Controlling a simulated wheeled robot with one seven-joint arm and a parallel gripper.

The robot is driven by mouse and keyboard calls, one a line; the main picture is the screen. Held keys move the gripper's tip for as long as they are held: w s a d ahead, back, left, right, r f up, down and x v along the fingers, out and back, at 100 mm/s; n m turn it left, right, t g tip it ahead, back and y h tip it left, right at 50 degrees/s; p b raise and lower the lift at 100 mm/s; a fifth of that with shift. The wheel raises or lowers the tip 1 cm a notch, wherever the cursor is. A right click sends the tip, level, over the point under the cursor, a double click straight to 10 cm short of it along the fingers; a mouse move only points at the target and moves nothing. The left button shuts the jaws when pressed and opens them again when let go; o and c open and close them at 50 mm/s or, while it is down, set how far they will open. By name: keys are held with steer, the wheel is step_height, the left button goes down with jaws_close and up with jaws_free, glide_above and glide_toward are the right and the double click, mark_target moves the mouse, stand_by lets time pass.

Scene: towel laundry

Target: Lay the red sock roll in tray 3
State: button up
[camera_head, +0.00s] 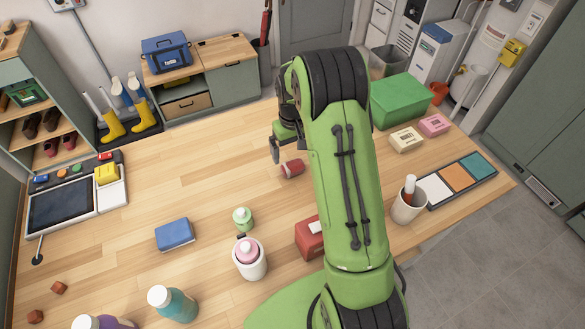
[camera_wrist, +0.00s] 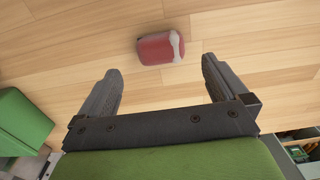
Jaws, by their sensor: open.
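The red sock roll (camera_head: 291,168) lies on its side on the wooden table, just below my gripper (camera_head: 280,148) in the head view. In the wrist view the red roll (camera_wrist: 155,49), with a pale band near its right end, lies ahead of and between the fingertips. My gripper (camera_wrist: 160,65) is open and empty, with its fingers apart and not touching the roll. A dark strip (camera_head: 430,207) with white, orange and teal squares lies at the table's right. No number is readable, so I cannot tell which part is tray 3.
A white cup (camera_head: 408,206) stands beside the strip's near end. A green box (camera_head: 400,101) and two small packets are at the back right. A red box (camera_head: 309,238), bottles and a blue block (camera_head: 174,234) stand nearer.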

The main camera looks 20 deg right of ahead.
mark_target(293, 164)
step_height(293, 164, down, 6)
steer(key=shift+w+r, duration=0.1)
steer(key=shift+r, duration=0.05)
steer(key=c, duration=1.1)
step_height(293, 164, up, 10)
